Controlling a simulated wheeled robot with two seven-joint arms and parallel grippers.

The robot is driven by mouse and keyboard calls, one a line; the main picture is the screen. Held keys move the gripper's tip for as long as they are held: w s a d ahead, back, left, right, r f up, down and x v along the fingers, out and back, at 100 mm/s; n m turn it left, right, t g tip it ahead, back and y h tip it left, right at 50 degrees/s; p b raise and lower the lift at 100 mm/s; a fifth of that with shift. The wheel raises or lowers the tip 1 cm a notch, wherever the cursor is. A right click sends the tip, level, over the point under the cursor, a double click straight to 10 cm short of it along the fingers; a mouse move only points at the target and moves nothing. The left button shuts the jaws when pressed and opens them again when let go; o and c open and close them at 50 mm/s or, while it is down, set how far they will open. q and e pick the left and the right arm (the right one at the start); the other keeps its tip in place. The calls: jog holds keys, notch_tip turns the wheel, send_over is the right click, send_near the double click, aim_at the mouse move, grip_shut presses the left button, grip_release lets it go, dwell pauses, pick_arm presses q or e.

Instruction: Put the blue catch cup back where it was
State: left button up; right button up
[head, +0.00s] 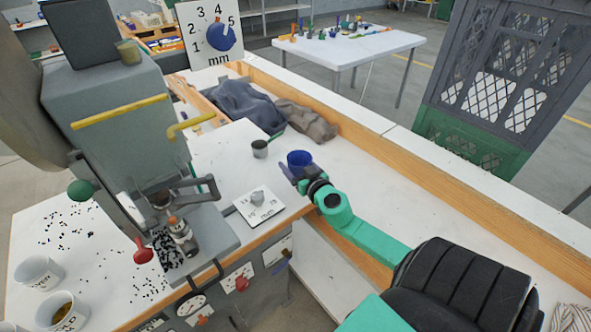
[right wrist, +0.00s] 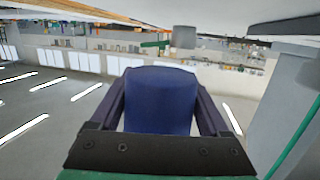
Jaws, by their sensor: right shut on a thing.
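The blue catch cup (head: 299,158) is in my right gripper (head: 294,173), over the white bench top to the right of the press in the head view. Its open mouth faces up, and I cannot tell whether its base touches the bench. In the right wrist view the blue cup (right wrist: 160,100) fills the middle, with a dark finger of my right gripper on each side of it. The grey eyelet press (head: 130,120) stands at the left, with a small metal part (head: 182,236) at its working area. My left gripper is not in view.
A small grey cup (head: 260,148) stands just left of the blue cup. A white dial card (head: 245,212) with a grey knob lies near the bench edge. White cups (head: 40,274) and scattered black bits lie at the left. Dark cloths (head: 245,103) lie behind.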

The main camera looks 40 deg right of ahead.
aim_at(296, 176)
notch_tip(296, 176, down, 5)
jog(key=b, duration=0.2)
jog(key=shift+b, duration=0.3)
jog(key=shift+f, duration=0.15)
jog(key=o, duration=1.2)
jog(key=shift+r, duration=0.2)
